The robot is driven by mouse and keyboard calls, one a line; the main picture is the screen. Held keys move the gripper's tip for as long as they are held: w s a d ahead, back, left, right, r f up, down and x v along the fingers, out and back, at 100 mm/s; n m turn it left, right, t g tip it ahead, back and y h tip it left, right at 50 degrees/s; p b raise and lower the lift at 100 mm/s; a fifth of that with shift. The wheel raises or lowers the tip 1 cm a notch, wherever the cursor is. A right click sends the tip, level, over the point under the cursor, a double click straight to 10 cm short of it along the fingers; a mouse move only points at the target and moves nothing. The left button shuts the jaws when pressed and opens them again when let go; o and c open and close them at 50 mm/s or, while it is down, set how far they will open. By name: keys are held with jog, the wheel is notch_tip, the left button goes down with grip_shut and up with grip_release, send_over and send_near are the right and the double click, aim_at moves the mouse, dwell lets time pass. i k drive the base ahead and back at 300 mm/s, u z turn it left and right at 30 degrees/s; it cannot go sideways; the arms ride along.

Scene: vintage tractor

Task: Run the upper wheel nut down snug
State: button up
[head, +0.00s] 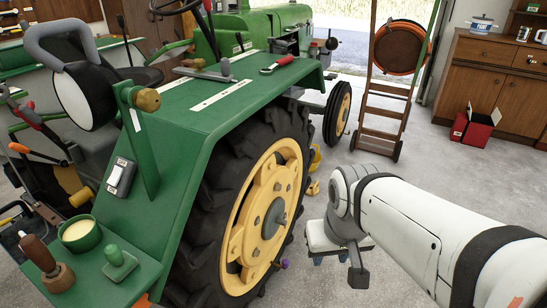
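The tractor's rear wheel (264,215) has a yellow disc inside a black tyre and faces right. A grey hub (272,218) sits at the disc's middle, with small bolt or nut shapes around it. They are too small to tell the upper wheel nut for sure. A small purple-tipped piece (285,264) sticks out at the wheel's lower right. My white arm reaches in from the lower right and bends down to the right of the wheel, apart from it. Its grey lower end shows, but I cannot make out the gripper's fingers or anything held.
A red-handled tool (278,65) lies on the green fender (200,95). A yellow front wheel (342,113) stands behind. A wooden hand truck (385,120) with an orange hose, a red box (476,127) and a wooden cabinet (475,75) are at the back right.

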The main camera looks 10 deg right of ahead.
aim_at(278, 187)
jog(key=u, duration=0.05)
jog(key=i, duration=0.9)
jog(key=z, duration=0.05)
